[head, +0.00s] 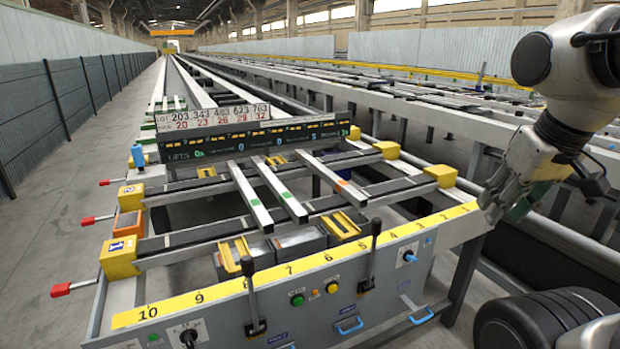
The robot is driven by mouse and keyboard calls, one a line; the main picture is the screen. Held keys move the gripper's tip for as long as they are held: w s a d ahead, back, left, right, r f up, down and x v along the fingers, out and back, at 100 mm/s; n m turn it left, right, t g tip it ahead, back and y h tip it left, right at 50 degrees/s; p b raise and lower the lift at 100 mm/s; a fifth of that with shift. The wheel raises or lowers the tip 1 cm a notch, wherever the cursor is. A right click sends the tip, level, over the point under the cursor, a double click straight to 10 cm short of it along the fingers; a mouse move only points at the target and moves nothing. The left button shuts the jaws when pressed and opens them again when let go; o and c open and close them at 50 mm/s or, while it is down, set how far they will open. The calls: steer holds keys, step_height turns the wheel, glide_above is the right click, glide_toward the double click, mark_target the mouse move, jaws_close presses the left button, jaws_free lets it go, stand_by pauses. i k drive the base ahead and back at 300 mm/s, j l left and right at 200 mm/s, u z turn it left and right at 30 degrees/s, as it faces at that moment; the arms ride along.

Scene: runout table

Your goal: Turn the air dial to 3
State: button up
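The front panel (345,297) of the runout table carries two rotary dials. One dial (410,257), on a light plate with blue, sits at the right end of the panel. Another dial (189,338), with a black knob, sits at the lower left, cut close to the bottom edge. Their labels and settings are too small to read, and I cannot tell which is the air dial. My gripper (489,207) hangs at the right, near the table's right front corner, up and right of the right dial and apart from it. Its fingers are seen edge-on, so their opening is unclear.
Two black-handled levers (371,255) and (252,295) stand up from the panel. A green button (297,299) and a yellow button (333,286) lie between them. Blue pull handles (350,326) stick out below. A yellow numbered strip (300,265) runs along the top edge.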

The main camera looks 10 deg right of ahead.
mark_target(408, 256)
steer(key=k+j, duration=0.1)
steer(key=j, duration=0.35)
steer(key=j+z, duration=0.15)
steer(key=j, duration=0.25)
steer(key=k+j, duration=0.15)
steer(key=j, duration=0.25)
steer(key=k+j+z, duration=0.1)
steer(key=j, duration=0.35)
steer(key=k+j+z, duration=0.1)
steer(key=j, duration=0.3)
steer(key=j+z, duration=0.25)
steer(key=j, duration=0.6)
steer(key=j+z, duration=0.25)
steer(key=j, duration=0.6)
steer(key=i+l, duration=0.1)
steer(key=l, duration=0.3)
steer(key=l+z, duration=0.15)
steer(key=l, duration=0.25)
steer(key=i+l, duration=0.15)
steer(key=l, duration=0.25)
steer(key=i+l+z, duration=0.1)
steer(key=l, duration=0.3)
steer(key=i+l+z, duration=0.1)
steer(key=i, duration=0.35)
